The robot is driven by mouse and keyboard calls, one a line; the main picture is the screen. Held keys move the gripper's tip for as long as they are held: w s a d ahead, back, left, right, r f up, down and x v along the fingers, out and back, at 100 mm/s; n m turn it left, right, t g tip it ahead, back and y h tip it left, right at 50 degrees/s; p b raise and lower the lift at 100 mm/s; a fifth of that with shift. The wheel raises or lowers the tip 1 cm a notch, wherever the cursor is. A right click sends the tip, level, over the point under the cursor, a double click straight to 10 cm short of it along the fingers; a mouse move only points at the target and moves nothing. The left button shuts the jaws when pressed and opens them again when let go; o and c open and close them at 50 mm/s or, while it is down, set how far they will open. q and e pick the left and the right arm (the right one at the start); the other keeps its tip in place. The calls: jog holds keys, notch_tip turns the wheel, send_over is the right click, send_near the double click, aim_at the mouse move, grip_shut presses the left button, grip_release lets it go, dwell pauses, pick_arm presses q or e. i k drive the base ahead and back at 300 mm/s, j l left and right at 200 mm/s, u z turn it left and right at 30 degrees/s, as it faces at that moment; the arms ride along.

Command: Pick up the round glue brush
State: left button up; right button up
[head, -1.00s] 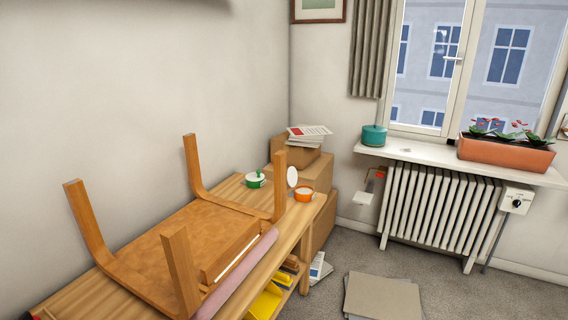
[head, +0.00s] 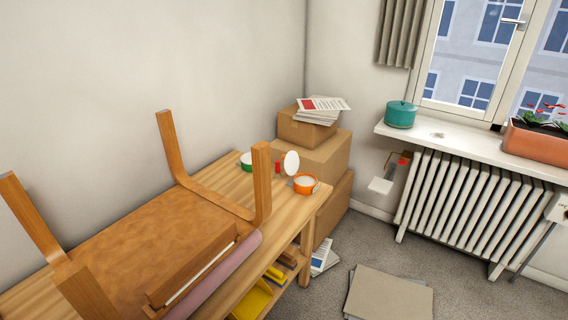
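I cannot make out a round glue brush for certain in the head view. Neither of my grippers is in view.
An upturned wooden stool (head: 165,245) covers the near bench top. Cardboard boxes (head: 318,157) with papers (head: 322,104) stand behind the bench. Flat grey sheets (head: 388,296) and papers (head: 323,259) lie on the carpet. A radiator (head: 462,205) stands under the windowsill (head: 470,145).

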aim_at(278, 175)
jog(key=i+l+u, duration=0.2)
jog(key=i+l, duration=1.3)
jog(key=l, duration=0.1)
